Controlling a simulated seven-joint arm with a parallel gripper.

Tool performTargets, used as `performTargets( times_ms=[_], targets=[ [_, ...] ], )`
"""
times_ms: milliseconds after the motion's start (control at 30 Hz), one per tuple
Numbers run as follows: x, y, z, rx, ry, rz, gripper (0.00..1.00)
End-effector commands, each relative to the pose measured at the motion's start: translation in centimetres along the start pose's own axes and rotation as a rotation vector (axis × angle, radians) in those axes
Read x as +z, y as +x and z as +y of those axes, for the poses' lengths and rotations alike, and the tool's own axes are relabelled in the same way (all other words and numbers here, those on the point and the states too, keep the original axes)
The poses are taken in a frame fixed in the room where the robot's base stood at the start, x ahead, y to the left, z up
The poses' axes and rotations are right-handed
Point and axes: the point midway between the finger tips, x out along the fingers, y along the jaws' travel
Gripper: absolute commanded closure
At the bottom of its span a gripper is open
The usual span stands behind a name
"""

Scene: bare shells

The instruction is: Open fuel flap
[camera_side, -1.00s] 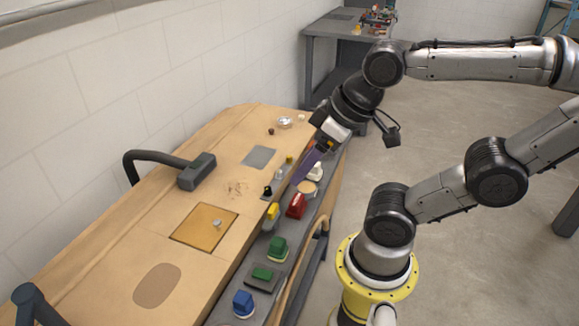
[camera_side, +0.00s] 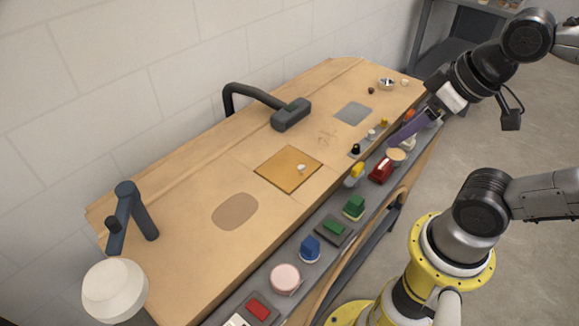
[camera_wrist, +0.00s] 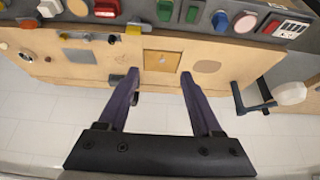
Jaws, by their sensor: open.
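The flap appears to be a square orange-yellow panel (camera_side: 289,169) with a small pale knob (camera_side: 301,168), lying flat and closed in the wooden bench top. In the wrist view the panel (camera_wrist: 154,65) shows straight ahead, between the fingertips in the picture. My gripper (camera_side: 399,135) has purple fingers, spread apart and empty. In the side view it hangs over the grey control strip, beyond and to the right of the panel, clear of it. The wrist view shows both fingers of my gripper (camera_wrist: 160,78).
A grey strip (camera_side: 234,306) along the bench front carries several coloured buttons and switches, including a red one (camera_side: 380,170) near my fingers. A dark curved handle (camera_side: 291,115) stands behind the panel. A blue-grey lever (camera_side: 139,215) stands at the left end.

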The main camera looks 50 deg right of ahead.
Motion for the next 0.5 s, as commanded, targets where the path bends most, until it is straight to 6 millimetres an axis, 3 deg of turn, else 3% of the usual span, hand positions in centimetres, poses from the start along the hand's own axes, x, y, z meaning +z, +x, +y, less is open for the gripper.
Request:
performTargets(
  times_ms=[67,233,367,500],
  targets=[
    [0.0,0.0,0.0,0.000,-0.003,0.000,0.43],
    [-0.2,-0.1,-0.2,-0.008,-0.124,0.007,0.43],
    [-2.2,-0.6,-1.2,-0.049,-0.335,0.043,0.43],
    [-5.5,0.4,-2.1,-0.109,-0.565,0.044,0.43]
  ],
)
